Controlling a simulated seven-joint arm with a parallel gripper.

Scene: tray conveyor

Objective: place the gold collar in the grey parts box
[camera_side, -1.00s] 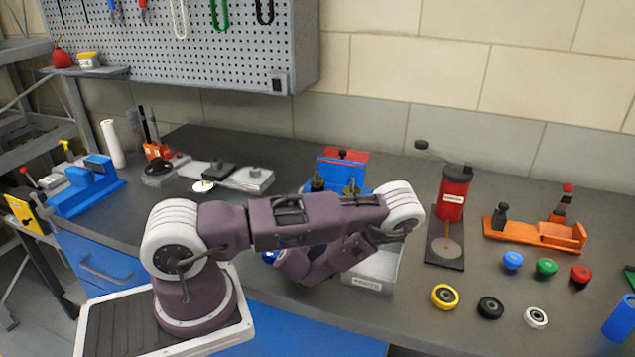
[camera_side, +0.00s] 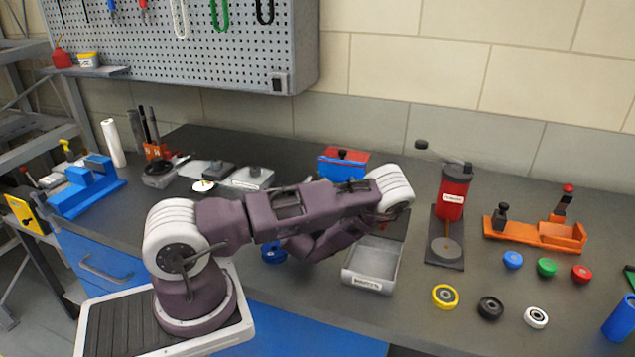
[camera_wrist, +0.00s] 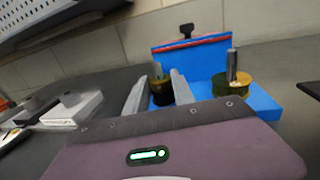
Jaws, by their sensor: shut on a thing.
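In the wrist view, my gripper (camera_wrist: 160,76) has its two pale fingers on either side of a dark, gold-tinted collar (camera_wrist: 162,92) and is shut on it. A short post shows above this collar; I cannot tell whether the collar rests down or is raised. Another gold-coloured ring (camera_wrist: 233,88) surrounds a grey post to the right, on a blue stand (camera_wrist: 262,103). In the side view my arm hides the gripper and collar. The grey parts box (camera_side: 368,284), with a white label, stands in front of my wrist; its visible inside is empty.
A red press (camera_side: 453,195) stands right of the box, with an orange fixture (camera_side: 535,234) beyond it. Yellow (camera_side: 445,296), black (camera_side: 490,307) and white (camera_side: 536,317) rings lie at the front right. A red-topped blue container (camera_side: 343,162) stands behind my arm.

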